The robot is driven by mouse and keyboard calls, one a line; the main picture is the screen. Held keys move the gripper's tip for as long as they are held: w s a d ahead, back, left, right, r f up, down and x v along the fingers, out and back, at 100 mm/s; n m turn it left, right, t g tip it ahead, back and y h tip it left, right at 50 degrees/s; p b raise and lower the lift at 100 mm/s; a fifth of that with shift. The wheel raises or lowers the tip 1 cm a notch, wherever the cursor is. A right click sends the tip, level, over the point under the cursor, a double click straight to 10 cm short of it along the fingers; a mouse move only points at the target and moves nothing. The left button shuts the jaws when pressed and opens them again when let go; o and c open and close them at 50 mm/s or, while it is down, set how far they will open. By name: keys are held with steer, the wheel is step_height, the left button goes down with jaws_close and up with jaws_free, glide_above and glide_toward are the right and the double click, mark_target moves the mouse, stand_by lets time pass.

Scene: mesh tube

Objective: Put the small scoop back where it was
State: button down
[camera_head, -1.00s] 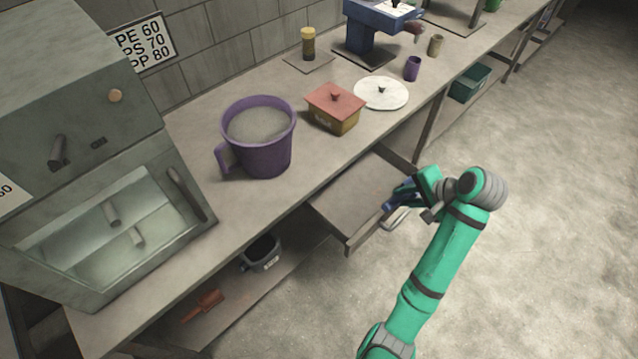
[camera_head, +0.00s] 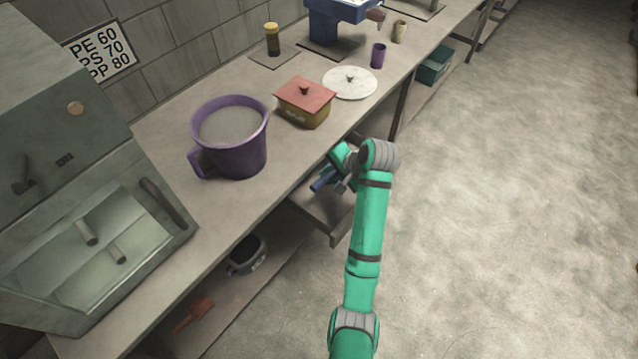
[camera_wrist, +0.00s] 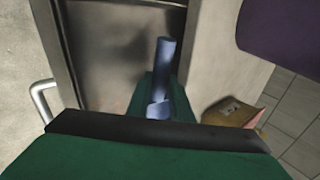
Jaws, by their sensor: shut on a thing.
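The small scoop is blue; its handle end (camera_head: 322,180) shows at my gripper (camera_head: 340,174) in the head view. In the wrist view the blue scoop (camera_wrist: 163,75) sticks out between the fingers of my gripper (camera_wrist: 160,105), which is shut on it. The scoop's far end is partly hidden by the gripper. An open drawer (camera_head: 318,218) juts from under the bench, and my gripper is above it. The wrist view shows the drawer's dark, bare floor (camera_wrist: 115,45) and its handle (camera_wrist: 40,98) at the left. I cannot tell whether the scoop touches the drawer.
A large purple jug (camera_head: 240,158) and a yellow box with a red lid (camera_head: 304,102) stand on the bench above the drawer. A white round lid (camera_head: 350,83) lies beside the box. A black container (camera_head: 246,254) and an orange scoop (camera_head: 194,315) are on the lower shelf. Open floor lies right.

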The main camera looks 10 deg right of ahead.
steer(key=x, duration=0.4)
steer(key=shift+w+a+f, duration=0.15)
steer(key=shift+a, duration=0.35)
steer(key=shift+w+a+f, duration=0.15)
steer(key=shift+f, duration=1.6)
steer(key=c, duration=1.6)
jaws_free()
steer(key=shift+w+f, duration=0.1)
steer(key=shift+f, duration=0.05)
steer(key=shift+s, duration=0.2)
steer(key=v, duration=1.2)
steer(key=shift+w, duration=0.1)
